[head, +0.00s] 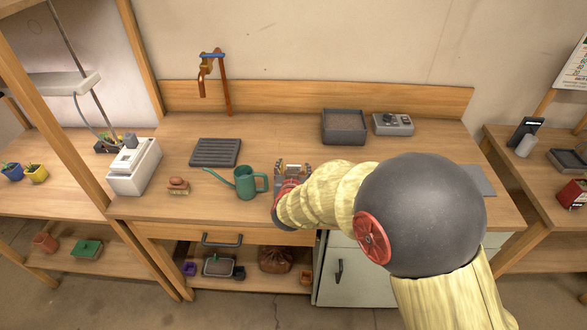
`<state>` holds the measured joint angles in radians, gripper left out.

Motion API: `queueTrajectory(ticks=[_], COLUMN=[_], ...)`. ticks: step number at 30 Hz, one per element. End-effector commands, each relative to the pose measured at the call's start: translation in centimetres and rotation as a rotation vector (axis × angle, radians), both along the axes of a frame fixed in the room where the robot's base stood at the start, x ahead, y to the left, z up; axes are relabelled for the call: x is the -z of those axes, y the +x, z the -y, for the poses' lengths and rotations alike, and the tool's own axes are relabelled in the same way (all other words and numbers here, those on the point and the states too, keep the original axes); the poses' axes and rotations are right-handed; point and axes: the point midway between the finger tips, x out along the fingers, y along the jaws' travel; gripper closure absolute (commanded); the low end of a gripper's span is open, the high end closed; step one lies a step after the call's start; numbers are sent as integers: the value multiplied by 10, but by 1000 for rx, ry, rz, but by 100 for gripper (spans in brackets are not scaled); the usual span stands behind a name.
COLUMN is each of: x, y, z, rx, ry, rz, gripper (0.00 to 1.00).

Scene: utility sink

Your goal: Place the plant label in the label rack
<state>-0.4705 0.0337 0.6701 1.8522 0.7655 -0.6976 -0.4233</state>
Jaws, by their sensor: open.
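My arm reaches in from the right over the wooden bench, and my gripper (292,171) is low over the middle of the bench, just right of the green watering can. It is open. My gripper and arm cover the bench beneath and behind them. I cannot make out the plant label; small pale and brown shapes at the fingertips are too small to identify. I cannot tell for certain which thing is the label rack. A dark ribbed tray (215,153) lies flat at the left of the bench.
The green watering can (246,183) stands close left of my gripper. A brown brush (178,186) and white box (135,166) are farther left. A soil tray (344,127) and grey control box (393,124) stand at the back.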

Motion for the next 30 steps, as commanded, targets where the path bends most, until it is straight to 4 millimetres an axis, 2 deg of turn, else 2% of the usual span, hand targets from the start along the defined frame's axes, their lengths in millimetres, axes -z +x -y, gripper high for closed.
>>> queueTrajectory(ticks=[9,11,24,30], x=[-5,-7,-40,-48], y=[0,-5,-83,-105], z=[0,-1,-4,-4], rx=[0,-1,-3,-2], ry=[1,0,0,0], rz=[1,0,-1,0], gripper=[47,47,47,47])
